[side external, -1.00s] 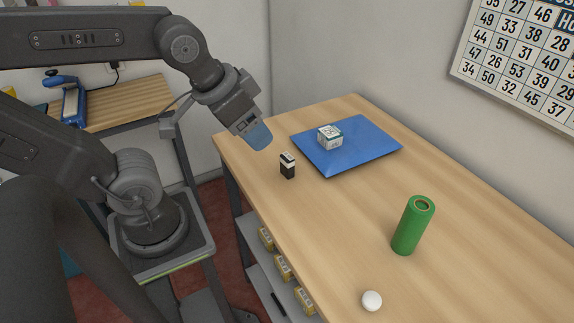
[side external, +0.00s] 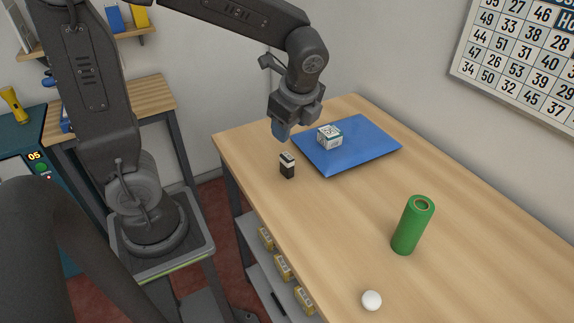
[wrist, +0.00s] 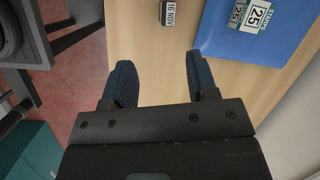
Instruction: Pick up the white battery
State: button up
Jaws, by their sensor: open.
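I see nothing that is clearly a white battery. A small upright block, black below with a white top (side external: 287,165), stands near the table's left edge. In the wrist view its printed face (wrist: 170,13) reads "16 NOV". A green cylinder (side external: 408,230) with a copper-coloured ring on top stands upright towards the right. My gripper (side external: 280,132) points down above the table's far left part, above and apart from the block. In the wrist view my gripper (wrist: 160,70) has its fingers spread, with only bare table between them.
A blue mat (side external: 362,150) holds a small white-and-green box (side external: 330,136) marked "25". A white ball (side external: 372,300) lies near the table's front edge. The middle of the wooden table (side external: 345,210) is clear. Yellow boxes (side external: 283,267) sit on a shelf below. A wall stands behind.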

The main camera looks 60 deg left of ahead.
aim_at(288, 157)
jog(key=a+f+m, duration=0.1)
jog(key=f, duration=0.2)
jog(key=w+a+f, duration=0.1)
jog(key=f, duration=0.2)
jog(key=a+f+m+g, duration=0.1)
jog(key=f, duration=0.2)
jog(key=shift+w+a+f+m+y, duration=0.25)
jog(key=shift+a+m+y, duration=0.05)
jog(key=shift+a+y, duration=0.1)
jog(key=shift+d+x, duration=0.2)
jog(key=shift+x, duration=1.2)
jog(key=shift+d+x, duration=0.2)
jog(key=shift+x, duration=1.2)
jog(key=shift+w+f, duration=0.2)
jog(key=shift+c, duration=0.4)
grip_shut()
